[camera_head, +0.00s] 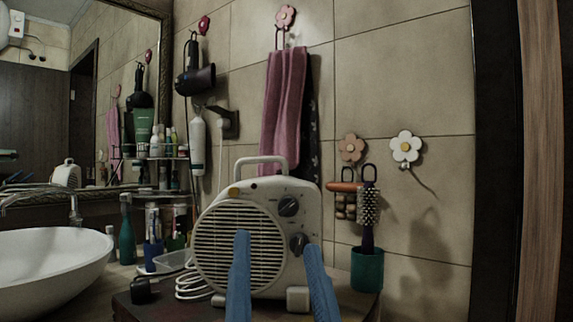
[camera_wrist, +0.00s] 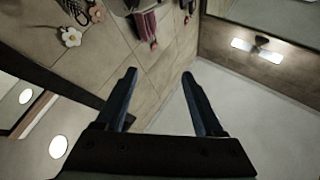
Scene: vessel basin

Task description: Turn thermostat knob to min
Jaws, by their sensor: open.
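A cream fan heater (camera_head: 245,245) with a round grille and a top handle stands upright on a dark cabinet. Its right side carries two dark knobs, an upper knob (camera_head: 289,205) and a lower knob (camera_head: 299,243). Their markings are too small to read, so I cannot tell which is the thermostat. My gripper (camera_head: 277,241) is open, its two blue fingers pointing up in front of the heater. The left finger overlaps the grille, and the right finger is just right of the lower knob. In the wrist view, my gripper (camera_wrist: 158,75) is open and empty, with no knob clearly visible between the fingers.
A green cup (camera_head: 367,270) with a brush (camera_head: 368,215) stands right of the heater. A white cable (camera_head: 193,284) and black plug (camera_head: 141,290) lie left of it. A white basin (camera_head: 50,265) is at far left. A pink towel (camera_head: 283,110) hangs behind.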

